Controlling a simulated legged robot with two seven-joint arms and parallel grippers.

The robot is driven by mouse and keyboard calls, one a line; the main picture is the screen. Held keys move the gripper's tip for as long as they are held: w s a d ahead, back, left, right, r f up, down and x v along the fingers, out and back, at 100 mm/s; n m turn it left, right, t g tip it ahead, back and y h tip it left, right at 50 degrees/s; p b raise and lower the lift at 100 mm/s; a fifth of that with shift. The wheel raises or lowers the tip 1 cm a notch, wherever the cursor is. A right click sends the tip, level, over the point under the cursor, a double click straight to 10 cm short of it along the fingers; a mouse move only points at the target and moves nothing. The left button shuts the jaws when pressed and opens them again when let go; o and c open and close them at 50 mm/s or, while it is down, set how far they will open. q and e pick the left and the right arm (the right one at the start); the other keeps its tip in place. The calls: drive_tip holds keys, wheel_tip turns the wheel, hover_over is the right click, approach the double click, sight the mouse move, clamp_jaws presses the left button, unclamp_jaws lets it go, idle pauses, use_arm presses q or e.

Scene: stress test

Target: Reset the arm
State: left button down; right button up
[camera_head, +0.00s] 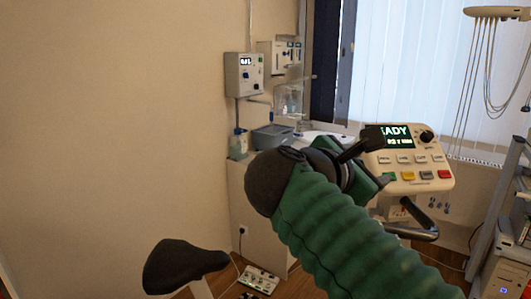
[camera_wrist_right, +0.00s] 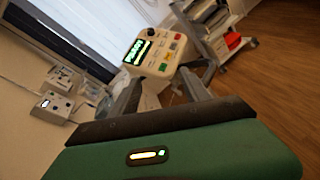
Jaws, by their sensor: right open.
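My right arm, in a green ribbed sleeve, reaches in from the lower right in the head view. My right gripper (camera_head: 368,156) is at its far end, partly hidden behind the dark wrist, and overlaps the left edge of a console in the picture. In the right wrist view the two dark fingers of the gripper (camera_wrist_right: 162,78) stand apart with nothing held between them. The console (camera_head: 413,179) has a lit screen and coloured buttons; it also shows beyond the fingers in the right wrist view (camera_wrist_right: 172,45). Whether they touch it I cannot tell. My left gripper is not in view.
A black saddle (camera_head: 178,266) stands at the lower left. A white cabinet (camera_head: 258,215) with a grey bin (camera_head: 272,137) is behind my arm. A wall unit (camera_head: 244,75) hangs above. A wheeled rack (camera_head: 500,235) is at the right. Bare wall fills the left.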

drive_tip(key=s+f+m+g+y+p, duration=0.25)
drive_tip(key=f+m+g+y, duration=0.35)
drive_tip(key=f, duration=2.5)
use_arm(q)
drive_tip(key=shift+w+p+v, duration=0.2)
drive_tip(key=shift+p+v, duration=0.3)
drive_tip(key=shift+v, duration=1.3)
use_arm(e)
drive_tip(key=s+d+f+m+g+y, duration=0.2)
drive_tip(key=s+f+m+y, duration=0.2)
drive_tip(key=s+f+m, duration=1.1)
drive_tip(key=shift+s+f+y, duration=0.3)
drive_tip(key=shift+s+f, duration=0.35)
drive_tip(key=shift+f, duration=0.3)
